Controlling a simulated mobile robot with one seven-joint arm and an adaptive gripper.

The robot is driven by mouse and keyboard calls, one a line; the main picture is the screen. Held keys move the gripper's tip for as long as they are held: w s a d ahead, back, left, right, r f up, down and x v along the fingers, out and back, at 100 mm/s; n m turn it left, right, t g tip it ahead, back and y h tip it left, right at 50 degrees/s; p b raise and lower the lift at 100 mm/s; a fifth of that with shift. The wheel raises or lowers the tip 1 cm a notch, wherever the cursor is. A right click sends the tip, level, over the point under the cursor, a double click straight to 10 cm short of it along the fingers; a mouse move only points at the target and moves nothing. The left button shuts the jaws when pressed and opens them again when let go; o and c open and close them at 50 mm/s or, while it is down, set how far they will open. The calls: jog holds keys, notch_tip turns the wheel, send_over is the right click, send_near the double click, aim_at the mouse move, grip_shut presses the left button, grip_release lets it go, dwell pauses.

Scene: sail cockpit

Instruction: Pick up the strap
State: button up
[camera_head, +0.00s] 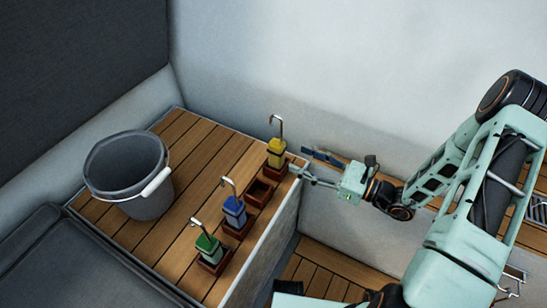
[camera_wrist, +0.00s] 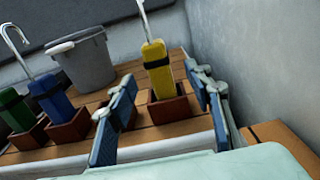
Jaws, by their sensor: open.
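Three bundled straps with metal hooks on top stand upright in small brown trays on the wooden slatted bench. The yellow strap (camera_head: 276,152) is farthest back, the blue strap (camera_head: 234,212) is in the middle and the green strap (camera_head: 208,248) is nearest. My gripper (camera_head: 305,163) is open and empty, just right of the yellow strap at the bench's edge. In the wrist view the yellow strap (camera_wrist: 157,72) shows between the two blue-padded fingers of my gripper (camera_wrist: 160,92), beyond their tips. The fingers appear apart from it. A dark band wraps the yellow strap.
An empty brown tray (camera_head: 259,193) stands between the yellow and blue straps. A grey bucket (camera_head: 125,172) with a white handle stands at the bench's left. A pale wall (camera_head: 240,70) rises close behind the yellow strap. Bare slats (camera_head: 180,205) lie between bucket and straps.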

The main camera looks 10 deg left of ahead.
aim_at(283, 152)
jog(key=b+x, duration=0.1)
jog(key=x, duration=0.7)
jog(key=shift+s+a+r+b, duration=0.1)
jog(key=shift+a+r+b, duration=0.05)
jog(key=shift+a+b, duration=0.2)
grip_shut()
